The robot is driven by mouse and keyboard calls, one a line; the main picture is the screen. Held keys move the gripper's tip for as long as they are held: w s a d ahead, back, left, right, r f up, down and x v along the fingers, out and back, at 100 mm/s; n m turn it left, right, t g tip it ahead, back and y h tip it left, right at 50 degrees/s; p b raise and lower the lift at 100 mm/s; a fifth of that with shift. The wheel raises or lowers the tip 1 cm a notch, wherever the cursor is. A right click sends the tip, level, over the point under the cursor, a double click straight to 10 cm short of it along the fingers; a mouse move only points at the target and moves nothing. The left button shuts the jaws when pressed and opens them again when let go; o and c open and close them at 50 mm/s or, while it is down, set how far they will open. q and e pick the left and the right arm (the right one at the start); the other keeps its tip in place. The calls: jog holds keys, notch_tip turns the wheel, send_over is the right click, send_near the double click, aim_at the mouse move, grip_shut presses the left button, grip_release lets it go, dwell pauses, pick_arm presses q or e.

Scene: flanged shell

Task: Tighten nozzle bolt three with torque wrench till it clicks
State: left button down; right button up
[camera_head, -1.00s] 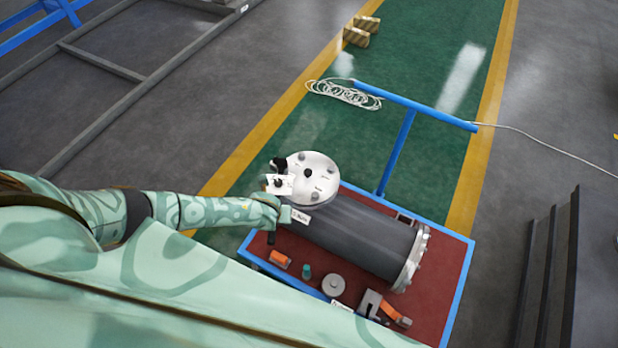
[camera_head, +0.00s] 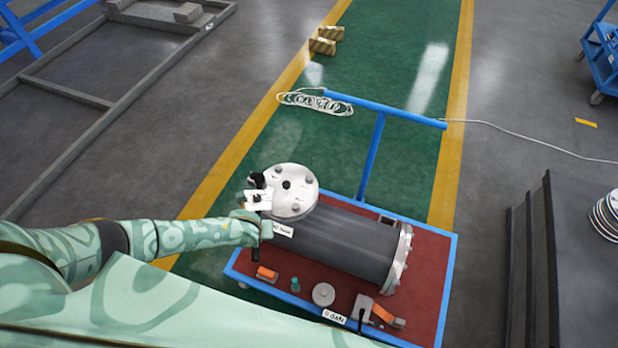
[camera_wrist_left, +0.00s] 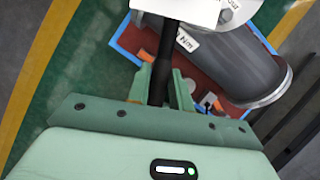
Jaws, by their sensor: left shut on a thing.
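My left gripper (camera_head: 256,232) is shut on the black handle of the torque wrench (camera_head: 254,250). In the left wrist view the wrench handle (camera_wrist_left: 160,72) stands between the green fingers of the left gripper (camera_wrist_left: 162,85). A white plate (camera_head: 259,200) and the dark wrench head (camera_head: 257,180) are above the hand, at the left edge of the round nozzle flange (camera_head: 301,193). Several bolts sit around the flange face; their small labels are unreadable, so I cannot tell which is three. Whether the wrench sits on a bolt is unclear. My right gripper is not in view.
The dark cylindrical shell (camera_head: 345,243) lies on a red-topped blue cart (camera_head: 425,285). Orange-and-grey tools (camera_head: 378,312) and a grey disc (camera_head: 323,294) lie along its near side. The blue cart handle (camera_head: 385,108) and coiled white rope (camera_head: 315,101) are beyond it. Black panels (camera_head: 550,260) stand at right.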

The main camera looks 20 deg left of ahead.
pick_arm(q)
jog(key=shift+w, duration=0.1)
jog(key=shift+w+d, duration=0.15)
jog(key=w+d+r+b, duration=0.2)
jog(key=w+d+b, duration=0.4)
jog(key=w+d, duration=0.5)
jog(key=shift+d+r, duration=0.15)
jog(key=shift+d, duration=0.8)
